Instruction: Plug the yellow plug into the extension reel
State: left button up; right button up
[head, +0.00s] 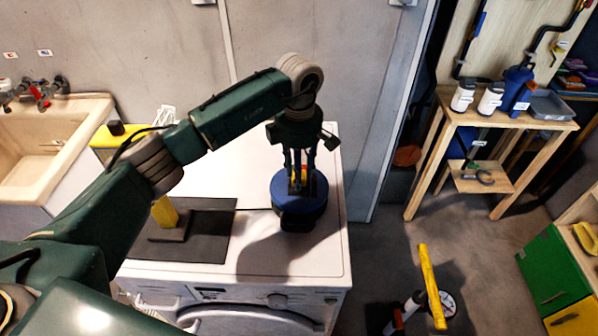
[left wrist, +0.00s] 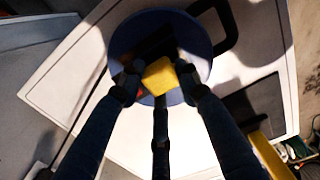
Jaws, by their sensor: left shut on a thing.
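The extension reel (head: 318,206) is a round blue drum with a black part at its front, on top of the white washing machine. My left gripper (head: 300,182) points down over it, its fingers shut on the yellow plug (head: 296,177). In the left wrist view the yellow plug (left wrist: 160,76) sits between the fingertips, in front of the blue reel (left wrist: 122,38). The reel's sockets are hidden behind plug and fingers, and I cannot tell whether the plug is seated or just above. My right gripper is not in view.
A dark mat (head: 215,235) with a yellow block (head: 165,212) on a dark base lies left of the reel. The washing machine top (head: 255,262) is bare at its front. A sink (head: 45,150) stands left; a wooden workbench (head: 540,122) stands right.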

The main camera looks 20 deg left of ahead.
pick_arm(q)
jog(key=shift+f+b, duration=0.55)
jog(key=shift+f, duration=0.05)
jog(key=o, duration=1.1)
jog(key=shift+o, duration=0.2)
jog(key=shift+r, duration=0.1)
notch_tip(320, 180, up, 12)
